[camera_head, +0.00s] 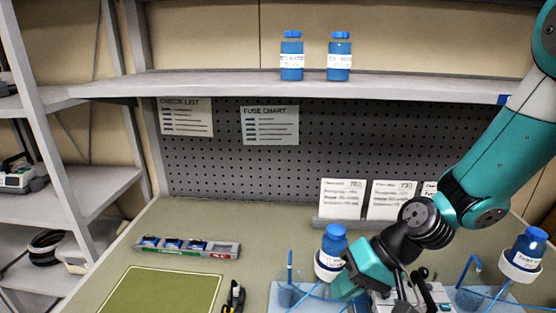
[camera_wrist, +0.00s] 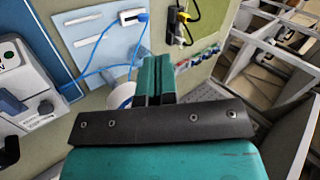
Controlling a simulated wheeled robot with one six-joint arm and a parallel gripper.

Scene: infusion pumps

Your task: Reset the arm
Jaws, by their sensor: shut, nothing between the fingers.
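My arm is teal and black. It reaches in from the upper right in the head view and bends down over the workbench. My gripper (camera_head: 350,282) is low over the bench, in front of a blue-capped bottle (camera_head: 334,242) in a white ring holder. In the wrist view my gripper (camera_wrist: 156,68) shows two teal fingers side by side, closed together with nothing between them. Beyond the fingers lie a light blue board (camera_wrist: 98,42) and blue tubing. The arm hides part of a pump unit (camera_head: 432,296) in the head view.
A second bottle (camera_head: 528,246) stands in a holder at right. Two blue bottles (camera_head: 292,56) (camera_head: 339,57) stand on the upper shelf. A green mat (camera_head: 160,292), a fuse strip (camera_head: 187,247) and a yellow-black tool (camera_head: 233,298) lie at left. Blue tubes and cups surround the pump area.

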